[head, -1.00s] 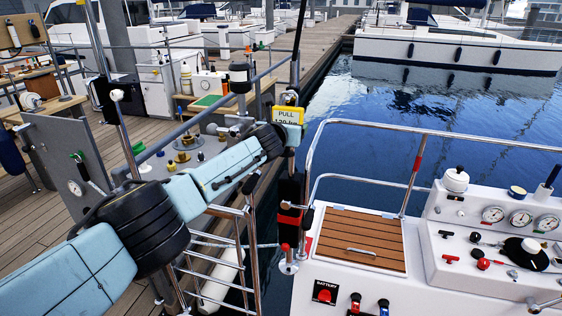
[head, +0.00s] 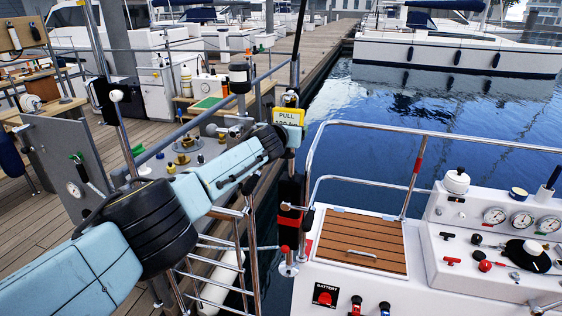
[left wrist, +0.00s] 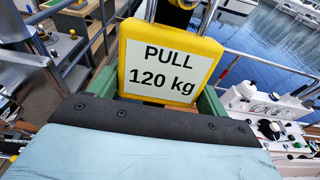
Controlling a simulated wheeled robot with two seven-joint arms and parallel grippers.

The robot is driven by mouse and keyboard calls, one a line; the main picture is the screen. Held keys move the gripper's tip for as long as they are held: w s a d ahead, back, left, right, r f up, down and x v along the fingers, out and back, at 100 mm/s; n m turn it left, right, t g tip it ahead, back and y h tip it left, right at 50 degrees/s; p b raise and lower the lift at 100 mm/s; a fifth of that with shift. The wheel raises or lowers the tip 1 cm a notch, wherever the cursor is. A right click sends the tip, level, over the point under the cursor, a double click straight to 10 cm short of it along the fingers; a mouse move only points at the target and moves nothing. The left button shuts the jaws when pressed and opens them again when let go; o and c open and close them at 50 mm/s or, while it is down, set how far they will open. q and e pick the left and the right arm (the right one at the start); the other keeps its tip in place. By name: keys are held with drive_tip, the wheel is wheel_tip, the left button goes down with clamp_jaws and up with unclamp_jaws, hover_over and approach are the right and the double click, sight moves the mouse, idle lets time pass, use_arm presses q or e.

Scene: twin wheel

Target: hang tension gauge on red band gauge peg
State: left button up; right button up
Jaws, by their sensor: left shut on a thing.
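The tension gauge, a yellow block with a white face reading "PULL 120 kg" (head: 289,117), is upright beyond the end of my left arm. In the left wrist view the gauge (left wrist: 166,62) sits between green fingers. My left gripper (left wrist: 155,95) is shut on it. Dark parts show at the gauge's top edge. A red band (head: 289,219) shows on a dark upright piece below the gauge in the head view. I cannot tell whether it is the gauge peg. The gauge appears apart from this band. My right gripper is out of view.
A chrome rail (head: 420,136) surrounds the white deck with a slatted hatch (head: 362,243). A white console (head: 500,235) with dials stands at right. A metal pole (head: 298,50) rises behind the gauge. Water lies beyond the rail; the wooden dock is at left.

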use_arm(q)
drive_tip(key=shift+f, duration=0.1)
idle(0.7)
drive_tip(key=o, duration=1.6)
drive_tip(key=shift+f, duration=0.1)
drive_tip(key=shift+c, duration=0.2)
